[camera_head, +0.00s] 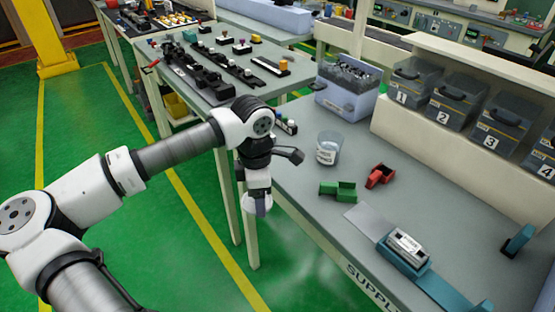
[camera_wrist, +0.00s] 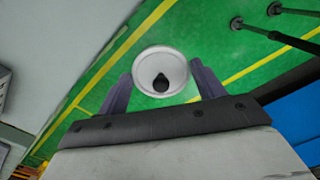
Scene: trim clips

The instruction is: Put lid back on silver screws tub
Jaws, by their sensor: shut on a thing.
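My gripper (camera_head: 257,208) hangs pointing down beside the left edge of the supply table, over the green floor.
A green holder (camera_head: 338,191) and a red one (camera_head: 380,176) lie near the tub. A grey-blue bin (camera_head: 347,88) and numbered bins (camera_head: 411,84) stand behind. A teal device (camera_head: 404,255) is at front right. The table's left edge is beside my gripper.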

